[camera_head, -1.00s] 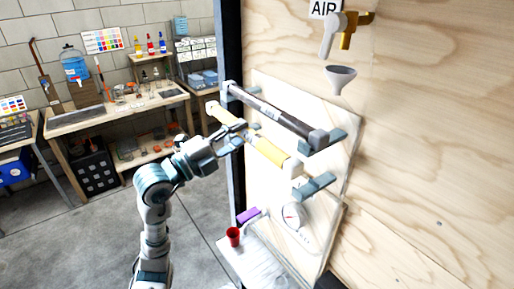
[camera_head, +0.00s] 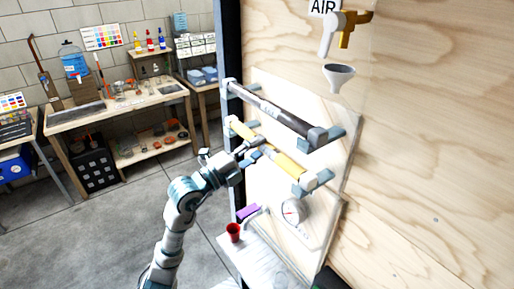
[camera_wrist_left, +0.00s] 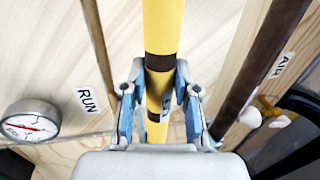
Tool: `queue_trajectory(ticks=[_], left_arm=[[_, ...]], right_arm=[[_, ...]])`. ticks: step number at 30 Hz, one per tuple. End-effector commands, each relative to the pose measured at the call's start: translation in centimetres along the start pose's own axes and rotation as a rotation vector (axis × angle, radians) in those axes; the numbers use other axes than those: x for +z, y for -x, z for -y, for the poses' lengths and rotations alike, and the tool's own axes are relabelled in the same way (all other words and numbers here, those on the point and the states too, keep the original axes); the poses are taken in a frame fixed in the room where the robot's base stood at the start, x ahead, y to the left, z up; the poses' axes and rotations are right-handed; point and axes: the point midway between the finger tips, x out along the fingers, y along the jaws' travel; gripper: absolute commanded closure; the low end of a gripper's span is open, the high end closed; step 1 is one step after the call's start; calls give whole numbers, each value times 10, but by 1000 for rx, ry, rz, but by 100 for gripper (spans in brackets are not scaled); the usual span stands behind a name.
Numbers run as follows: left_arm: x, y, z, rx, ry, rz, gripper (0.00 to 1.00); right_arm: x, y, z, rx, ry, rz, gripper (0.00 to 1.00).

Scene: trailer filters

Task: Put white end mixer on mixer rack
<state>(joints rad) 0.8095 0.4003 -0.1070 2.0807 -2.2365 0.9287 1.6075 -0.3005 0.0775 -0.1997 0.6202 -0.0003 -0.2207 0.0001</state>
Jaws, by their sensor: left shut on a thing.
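The white end mixer (camera_head: 290,166) is a yellow tube with dark bands and pale ends, tilted along the wooden wall in the head view. My left gripper (camera_head: 256,148) is shut around its middle; in the left wrist view the yellow tube (camera_wrist_left: 160,30) runs between the two fingers (camera_wrist_left: 155,100). The mixer rack has blue-grey brackets. The mixer's near end is at the lower right bracket (camera_head: 322,180) and its far end by the lower left bracket (camera_head: 249,124). I cannot tell whether it rests on them. My right gripper is not in view.
A dark tube with grey ends (camera_head: 275,112) lies on the upper brackets, just above the mixer. Below are a round gauge (camera_head: 292,211), a red cup (camera_head: 233,232) and a purple block (camera_head: 247,212). A funnel (camera_head: 339,77) hangs above. Workbenches stand at the left.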

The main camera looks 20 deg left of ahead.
Motion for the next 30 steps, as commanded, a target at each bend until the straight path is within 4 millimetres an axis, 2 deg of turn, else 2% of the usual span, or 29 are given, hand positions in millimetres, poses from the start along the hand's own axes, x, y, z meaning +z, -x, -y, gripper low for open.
queue_trajectory(ticks=[4,5,7,8,17,20,25,27,30], left_arm=[[-1,0,-2,-2,0,-1,100],[-1,0,-2,0,0,-1,65],[0,0,-2,-1,0,-1,48],[0,1,-2,-1,0,-1,45],[0,0,0,-1,0,0,45],[1,7,0,-2,0,1,45],[1,40,-2,-1,-2,2,45],[1,57,-2,0,-2,1,45],[1,79,-2,0,-1,2,45]], right_arm=[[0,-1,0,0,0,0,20],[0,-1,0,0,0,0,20],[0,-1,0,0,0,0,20],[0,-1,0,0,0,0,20],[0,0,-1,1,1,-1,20],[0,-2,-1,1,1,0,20],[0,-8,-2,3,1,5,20],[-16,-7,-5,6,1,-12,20],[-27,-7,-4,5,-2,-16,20]])
